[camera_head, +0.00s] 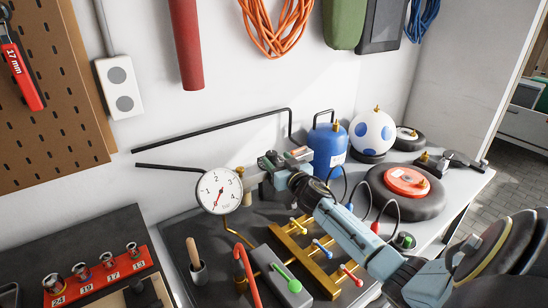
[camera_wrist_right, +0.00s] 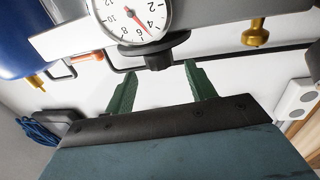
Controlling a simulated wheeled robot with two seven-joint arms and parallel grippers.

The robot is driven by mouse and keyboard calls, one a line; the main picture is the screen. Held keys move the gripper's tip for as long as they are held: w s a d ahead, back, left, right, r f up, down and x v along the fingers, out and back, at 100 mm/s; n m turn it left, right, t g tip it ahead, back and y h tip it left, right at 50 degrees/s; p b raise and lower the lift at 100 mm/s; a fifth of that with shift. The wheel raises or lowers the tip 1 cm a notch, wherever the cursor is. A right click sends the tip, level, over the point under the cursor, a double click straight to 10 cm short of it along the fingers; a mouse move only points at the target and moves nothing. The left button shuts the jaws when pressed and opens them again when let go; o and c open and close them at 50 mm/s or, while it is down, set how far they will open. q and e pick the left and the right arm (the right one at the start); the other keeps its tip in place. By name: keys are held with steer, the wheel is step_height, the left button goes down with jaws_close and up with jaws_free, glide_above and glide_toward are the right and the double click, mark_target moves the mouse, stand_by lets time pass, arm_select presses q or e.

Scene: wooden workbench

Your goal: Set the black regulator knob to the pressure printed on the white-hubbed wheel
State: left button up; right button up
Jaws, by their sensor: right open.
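The black regulator knob (camera_wrist_right: 155,52) shows in the wrist view below a round white pressure gauge (camera_wrist_right: 135,18) whose red needle points between 4 and 6. My right gripper (camera_wrist_right: 158,75) is open, with its green fingers on either side of the knob's lower part; contact cannot be told. In the head view the right gripper (camera_head: 268,165) is right of a white gauge (camera_head: 219,190), and the knob is not clearly visible. The white-hubbed wheel (camera_head: 406,141) lies at the back right, its print too small to read. My left gripper is out of view.
A blue tank (camera_head: 328,148), a white blue-spotted tank (camera_head: 371,133) and a red-hubbed wheel (camera_head: 403,181) stand on the bench. A brass manifold (camera_head: 300,256) with coloured levers is in front. A red socket rack (camera_head: 98,280) is at lower left.

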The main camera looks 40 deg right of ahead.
mark_target(274, 156)
steer(key=shift+x, duration=1.7)
steer(key=c, duration=1)
